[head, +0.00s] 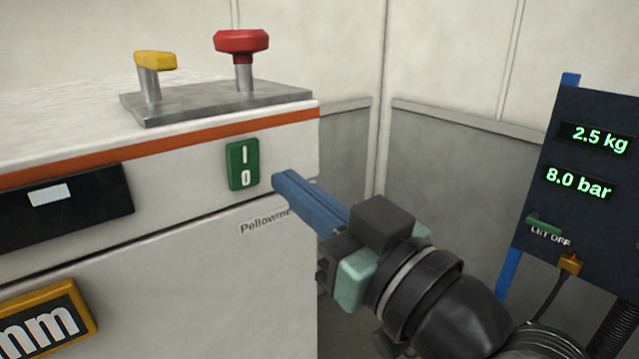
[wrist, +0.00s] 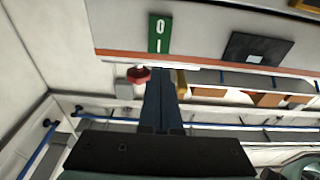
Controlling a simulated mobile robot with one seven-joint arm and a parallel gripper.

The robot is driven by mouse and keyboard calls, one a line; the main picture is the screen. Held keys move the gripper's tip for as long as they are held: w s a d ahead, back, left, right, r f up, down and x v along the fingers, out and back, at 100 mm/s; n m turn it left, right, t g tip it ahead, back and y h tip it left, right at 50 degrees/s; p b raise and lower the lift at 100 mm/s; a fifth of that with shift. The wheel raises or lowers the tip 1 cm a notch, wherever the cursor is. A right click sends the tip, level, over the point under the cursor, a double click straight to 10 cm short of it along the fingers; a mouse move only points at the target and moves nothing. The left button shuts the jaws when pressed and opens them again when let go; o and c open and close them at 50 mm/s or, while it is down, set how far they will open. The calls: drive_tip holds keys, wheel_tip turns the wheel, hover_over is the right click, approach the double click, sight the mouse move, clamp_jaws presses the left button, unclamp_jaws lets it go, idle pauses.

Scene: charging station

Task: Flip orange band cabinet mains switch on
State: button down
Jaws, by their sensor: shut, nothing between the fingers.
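The green mains switch (head: 243,165), marked I above 0, sits on the front face of the white cabinet (head: 180,260), just under its orange band (head: 200,137). The switch also shows in the wrist view (wrist: 159,34), upside down near the top. My gripper (head: 279,181) has blue fingers closed together and holds nothing. In the head view its tips are a little right of the switch's lower half and appear apart from it. In the wrist view the fingers (wrist: 161,75) point up toward the switch. I cannot tell which way the rocker is tilted.
A metal plate on the cabinet top carries a red knob (head: 241,42) and a yellow lever (head: 155,60). A dark panel (head: 65,205) is left of the switch. A dark display board (head: 590,170) reading 2.5 kg and 8.0 bar stands at the right. Grey walls stand behind.

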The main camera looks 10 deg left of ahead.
sight(241, 145)
drive_tip(key=shift+p+x, duration=1.9)
drive_tip(key=shift+x, duration=2.15)
drive_tip(key=shift+w+a+b, duration=0.2)
drive_tip(key=shift+a+b, duration=0.15)
drive_tip(key=shift+b, duration=0.4)
drive_tip(key=shift+r+p, duration=0.2)
drive_tip(key=shift+p, duration=0.1)
